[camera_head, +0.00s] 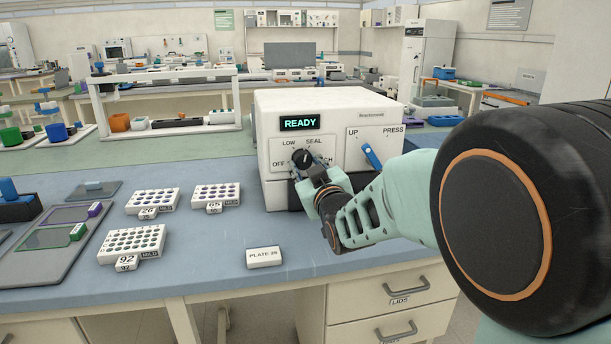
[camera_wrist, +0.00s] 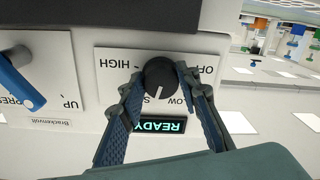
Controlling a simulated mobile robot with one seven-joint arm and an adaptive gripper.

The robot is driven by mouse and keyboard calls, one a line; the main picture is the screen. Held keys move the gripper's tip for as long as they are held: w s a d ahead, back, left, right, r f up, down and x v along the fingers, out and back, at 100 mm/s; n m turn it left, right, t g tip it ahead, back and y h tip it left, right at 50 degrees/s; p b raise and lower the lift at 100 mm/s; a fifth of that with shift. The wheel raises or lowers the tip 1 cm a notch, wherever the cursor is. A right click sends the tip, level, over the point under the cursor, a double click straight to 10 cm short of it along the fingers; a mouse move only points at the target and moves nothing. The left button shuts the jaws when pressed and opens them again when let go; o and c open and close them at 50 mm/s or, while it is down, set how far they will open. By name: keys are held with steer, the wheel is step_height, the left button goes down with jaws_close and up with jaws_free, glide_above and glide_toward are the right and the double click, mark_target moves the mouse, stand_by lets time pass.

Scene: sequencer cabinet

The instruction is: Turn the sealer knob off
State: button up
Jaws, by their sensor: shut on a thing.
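The sealer (camera_head: 330,102) is a white box on the blue bench, with a lit READY display. Its black round knob (camera_head: 301,158) sits on a panel marked OFF, LOW, SEAL and HIGH. The wrist view shows the knob (camera_wrist: 160,77) upside down; its white pointer line points towards the gap between LOW and SEAL, not at OFF. My gripper (camera_head: 310,170) is at the panel, with its two blue-padded fingers (camera_wrist: 160,84) closed on the knob's sides. In the head view, my gripper hides part of the panel's lower right.
A blue lever (camera_head: 372,157) marked UP and PRESS stands to the knob's right. A PLATE 25 card (camera_head: 264,257) and white well plates (camera_head: 132,243) lie on the bench in front and left. The bench directly before the sealer is mostly clear.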

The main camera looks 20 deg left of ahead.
steer(key=n+b, duration=0.5)
steer(key=n, duration=0.1)
steer(key=n+b, duration=0.3)
steer(key=n, duration=0.2)
steer(key=shift+r+h, duration=0.1)
steer(key=shift+h, duration=0.2)
steer(key=n, duration=0.5)
steer(key=shift+r+n, duration=0.25)
steer(key=shift+n, duration=0.05)
steer(key=n+p, duration=0.1)
steer(key=n, duration=0.1)
steer(key=shift+r+n+h, duration=0.1)
steer(key=shift+n+h, duration=0.2)
steer(key=shift+n+t+p, duration=0.3)
steer(key=shift+n+p, duration=0.55)
steer(key=shift+n, duration=0.95)
steer(key=o, duration=1.2)
steer(key=shift+c, duration=0.2)
